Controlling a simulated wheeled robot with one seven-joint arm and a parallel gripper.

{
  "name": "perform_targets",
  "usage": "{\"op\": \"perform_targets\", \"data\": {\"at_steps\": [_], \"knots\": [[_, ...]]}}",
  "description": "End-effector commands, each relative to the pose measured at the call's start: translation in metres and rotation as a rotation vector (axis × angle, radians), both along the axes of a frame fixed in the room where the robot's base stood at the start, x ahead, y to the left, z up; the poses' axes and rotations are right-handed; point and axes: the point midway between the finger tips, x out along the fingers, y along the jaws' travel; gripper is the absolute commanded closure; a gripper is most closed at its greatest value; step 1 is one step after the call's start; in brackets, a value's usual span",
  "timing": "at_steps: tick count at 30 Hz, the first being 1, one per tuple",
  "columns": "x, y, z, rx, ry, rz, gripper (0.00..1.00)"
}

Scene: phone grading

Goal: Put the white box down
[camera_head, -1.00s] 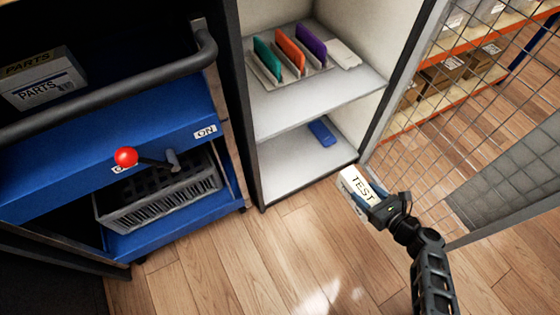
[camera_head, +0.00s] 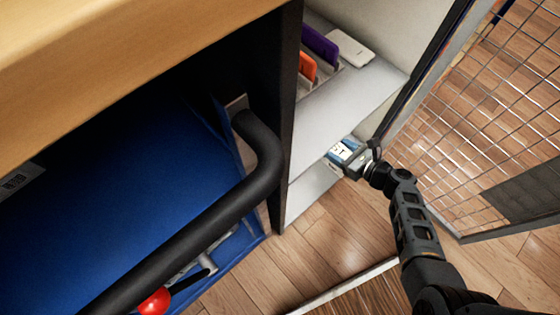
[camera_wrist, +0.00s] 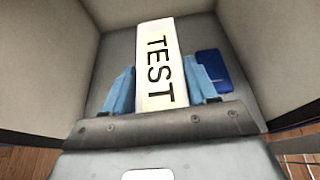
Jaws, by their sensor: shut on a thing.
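The white box (camera_wrist: 158,62) with TEST printed on it is held between the blue fingertips of my gripper (camera_wrist: 160,92) in the wrist view. In the head view my gripper (camera_head: 350,152) and the box (camera_head: 340,152) are at the mouth of the cabinet's lower compartment, partly hidden by the upper shelf (camera_head: 345,105). The lower shelf (camera_head: 308,190) is below the box; I cannot tell whether they touch. A blue phone (camera_wrist: 218,70) lies on that shelf, right of the box in the wrist view.
On the upper shelf are a purple phone (camera_head: 320,45), an orange phone (camera_head: 307,65) and a white phone (camera_head: 350,48). A blue cart with a black handle (camera_head: 200,220) and red knob (camera_head: 154,301) is at left. A wire mesh door (camera_head: 470,130) stands at right.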

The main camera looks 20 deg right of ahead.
Motion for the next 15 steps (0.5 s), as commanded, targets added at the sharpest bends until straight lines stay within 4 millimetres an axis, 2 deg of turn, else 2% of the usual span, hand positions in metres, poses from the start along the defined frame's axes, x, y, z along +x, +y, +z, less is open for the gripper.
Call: {"op": "perform_targets", "data": {"at_steps": [5,15], "knots": [[0.003,0.013,-0.011,0.001,0.000,0.002,0.85],[0.019,0.081,-0.055,0.001,-0.001,0.003,0.85]]}}
